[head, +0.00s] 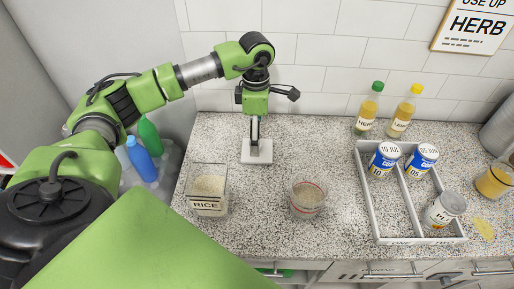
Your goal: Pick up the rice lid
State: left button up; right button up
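The rice container (208,204) is a clear square jar labelled RICE. It stands on the speckled counter at centre left, its top open and pale grains showing inside. A light grey square lid (258,154) is behind it and to the right, near the tiled wall. My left gripper (255,137) points down over the lid, its fingertips at the lid's middle. The fingers are seen edge-on, so their gap and any grip on the lid are hidden. I cannot tell whether the lid rests on the counter. My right gripper is not in view.
A white divided tray (398,208) holds several cans. Two oil bottles (367,111) stand behind it. A yellow-filled jar (493,182) is at far right. Counter between lid and tray is clear.

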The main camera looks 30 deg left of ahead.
aim_at(266, 146)
pick_arm(q)
jog(key=f+p, duration=0.1)
jog(key=f, duration=0.1)
jog(key=f+p, duration=0.1)
jog(key=f, duration=0.2)
jog(key=shift+w+f+p, duration=0.2)
jog(key=shift+f+p, duration=0.05)
jog(key=shift+p, duration=0.1)
jog(key=shift+f, duration=0.3)
jog(key=c, duration=1.2)
